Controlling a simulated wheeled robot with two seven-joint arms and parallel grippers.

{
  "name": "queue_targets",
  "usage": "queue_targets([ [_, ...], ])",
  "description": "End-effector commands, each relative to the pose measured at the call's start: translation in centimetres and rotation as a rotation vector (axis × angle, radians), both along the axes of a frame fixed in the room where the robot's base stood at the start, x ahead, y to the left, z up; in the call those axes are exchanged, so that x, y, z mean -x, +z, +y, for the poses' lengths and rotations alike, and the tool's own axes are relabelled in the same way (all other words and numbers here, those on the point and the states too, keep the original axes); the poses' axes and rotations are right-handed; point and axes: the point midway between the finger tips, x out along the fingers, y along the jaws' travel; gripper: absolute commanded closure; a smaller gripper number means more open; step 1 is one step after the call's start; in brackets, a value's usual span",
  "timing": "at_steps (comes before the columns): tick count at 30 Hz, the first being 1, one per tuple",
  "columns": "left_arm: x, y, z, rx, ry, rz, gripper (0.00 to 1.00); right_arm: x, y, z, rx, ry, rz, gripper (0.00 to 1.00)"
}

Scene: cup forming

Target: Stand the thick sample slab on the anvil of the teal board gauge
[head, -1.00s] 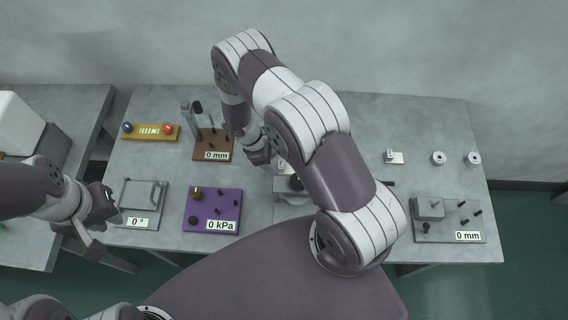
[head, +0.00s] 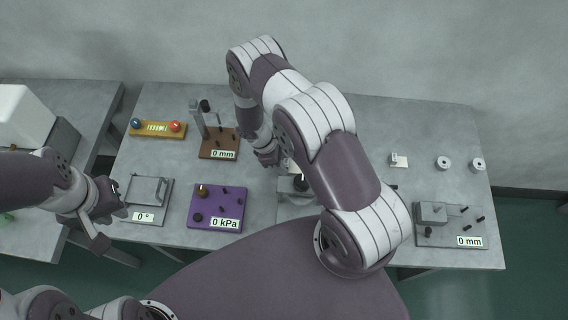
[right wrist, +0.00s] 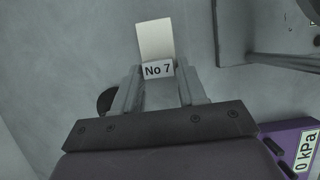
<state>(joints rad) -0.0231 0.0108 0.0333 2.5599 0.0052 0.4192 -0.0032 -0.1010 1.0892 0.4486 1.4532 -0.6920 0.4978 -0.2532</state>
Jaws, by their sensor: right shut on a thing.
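A cream slab (right wrist: 155,40) with a "No 7" label sits between the fingers of my right gripper (right wrist: 158,72) in the right wrist view. The gripper is shut on it. In the head view my right gripper (head: 269,158) is above the middle of the table, right of the brown gauge; the slab is mostly hidden there by my arm. No board looks clearly teal. A greyish board (head: 292,212) is partly hidden under my right arm, and its anvil cannot be made out. My left gripper (head: 108,225) is open and empty at the table's left front edge.
On the table are a brown 0 mm gauge (head: 211,150), a purple 0 kPa board (head: 232,195), a grey 0° board (head: 139,212), an orange box (head: 156,129) and a grey 0 mm board (head: 446,238). A small pale piece (head: 398,161) and two metal discs (head: 443,163) lie at right.

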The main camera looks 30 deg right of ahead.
Motion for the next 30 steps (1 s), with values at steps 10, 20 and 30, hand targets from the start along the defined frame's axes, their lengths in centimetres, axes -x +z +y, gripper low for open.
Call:
queue_targets([
  [10,0.0,-1.7,0.0,0.0,0.0,0.0,0.77,-0.1,7.5,0.0,0.0,0.0,-0.002,0.92],
  [20,0.0,1.1,0.0,0.0,0.0,0.0,0.77,0.0,13.3,0.0,0.001,-0.001,-0.003,0.92],
  [30,0.0,5.5,0.0,0.0,0.0,0.0,0.77,0.0,21.7,0.0,0.0,-0.001,-0.002,0.92],
])
